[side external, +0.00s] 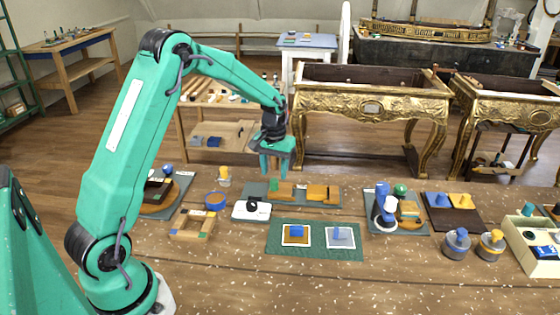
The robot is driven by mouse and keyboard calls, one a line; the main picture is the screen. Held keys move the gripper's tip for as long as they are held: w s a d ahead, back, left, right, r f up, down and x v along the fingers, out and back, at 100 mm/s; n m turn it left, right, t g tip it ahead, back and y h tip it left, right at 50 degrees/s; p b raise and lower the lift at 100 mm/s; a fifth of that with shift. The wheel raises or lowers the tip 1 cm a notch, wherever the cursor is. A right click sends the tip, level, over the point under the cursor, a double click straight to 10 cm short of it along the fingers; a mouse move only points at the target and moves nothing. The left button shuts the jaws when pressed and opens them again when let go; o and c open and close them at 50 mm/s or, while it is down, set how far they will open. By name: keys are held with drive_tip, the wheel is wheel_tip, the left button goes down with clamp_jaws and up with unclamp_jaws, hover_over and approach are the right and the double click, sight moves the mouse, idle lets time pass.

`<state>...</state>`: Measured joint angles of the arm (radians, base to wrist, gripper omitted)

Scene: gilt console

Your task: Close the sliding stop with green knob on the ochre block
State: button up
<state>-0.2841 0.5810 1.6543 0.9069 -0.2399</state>
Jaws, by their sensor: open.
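My gripper (274,167) hangs fingers down over the grey board (256,188), open and empty. Two ochre blocks lie on this board: a left block (285,191) and a right block (320,193). A small green piece (273,185), which looks like the green knob, shows at the left end of the left block, just below my fingertips. I cannot tell whether the fingers are level with it or above it. The stop's slide is too small to make out.
A white device with a black knob (252,209) sits close to the left. A green mat (315,250) with two small panels lies in front. Another board (412,226) at the right carries a green ball (401,190). Table between mat and front edge is clear.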

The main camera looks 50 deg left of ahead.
sight(274, 180)
drive_tip(key=shift+f, duration=1.85)
clamp_jaws()
